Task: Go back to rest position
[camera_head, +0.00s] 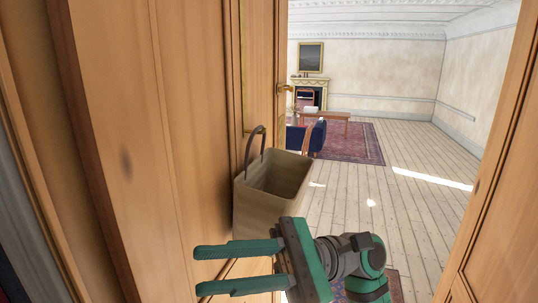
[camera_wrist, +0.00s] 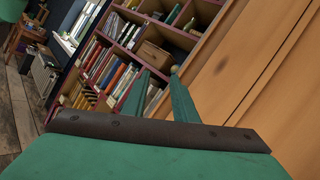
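My gripper (camera_head: 198,271) is low in the head view, its two green fingers pointing left toward the wooden panelling. The fingers are apart, with nothing between them, so it is open and empty. In the wrist view the fingers (camera_wrist: 160,75) also show a gap, with bookshelves behind them. My arm comes in from the lower right of the head view.
A tan basket (camera_head: 262,215) with a dark handle is just behind my gripper. A wooden wall (camera_head: 160,150) fills the left side. An open doorway leads to a room with bare floorboards (camera_head: 400,160), a red rug (camera_head: 355,148) and a table (camera_head: 340,115). The wrist view shows crowded bookshelves (camera_wrist: 110,60).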

